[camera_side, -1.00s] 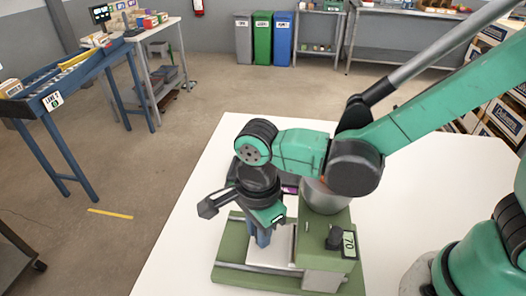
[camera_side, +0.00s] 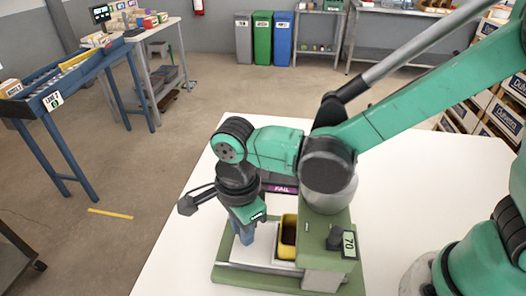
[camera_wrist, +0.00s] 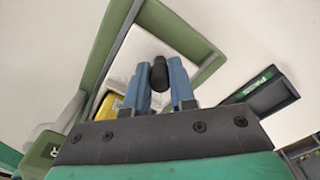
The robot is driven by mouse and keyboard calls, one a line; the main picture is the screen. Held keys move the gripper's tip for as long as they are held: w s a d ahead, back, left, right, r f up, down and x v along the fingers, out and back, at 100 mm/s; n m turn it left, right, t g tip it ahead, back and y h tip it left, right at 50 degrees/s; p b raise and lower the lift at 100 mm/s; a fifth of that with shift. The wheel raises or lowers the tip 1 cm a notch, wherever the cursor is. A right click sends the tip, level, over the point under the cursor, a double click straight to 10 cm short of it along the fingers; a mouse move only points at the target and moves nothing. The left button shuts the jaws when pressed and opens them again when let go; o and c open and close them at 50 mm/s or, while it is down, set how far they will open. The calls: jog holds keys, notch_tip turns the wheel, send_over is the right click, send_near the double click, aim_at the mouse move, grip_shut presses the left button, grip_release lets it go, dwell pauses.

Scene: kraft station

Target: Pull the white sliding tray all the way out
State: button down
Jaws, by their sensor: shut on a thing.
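The white sliding tray (camera_side: 243,254) sticks out to the left from the green station in the side view. It also shows in the wrist view (camera_wrist: 136,48) as a pale plate beside the green frame. My gripper (camera_side: 247,236) is over the tray, pointing down. In the wrist view the blue fingers of my gripper (camera_wrist: 158,84) are shut on a dark knob (camera_wrist: 159,68) that stands on the tray. A yellow container (camera_side: 288,233) with a dark inside sits at the tray's right, beside the station body. It is partly hidden in the wrist view (camera_wrist: 106,106).
A dark bin marked PASS (camera_wrist: 262,93) lies beside the frame in the wrist view. A purple FAIL label (camera_side: 284,188) shows behind my gripper. The white table is clear at left.

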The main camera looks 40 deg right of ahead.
jog(key=w+a, duration=0.5)
jog(key=shift+w+a, duration=0.3)
jog(key=shift+a, duration=0.05)
jog(key=c, duration=0.7)
grip_release()
notch_tip(320, 180, up, 6)
jog(key=shift+f, duration=0.2)
jog(key=shift+d, duration=0.15)
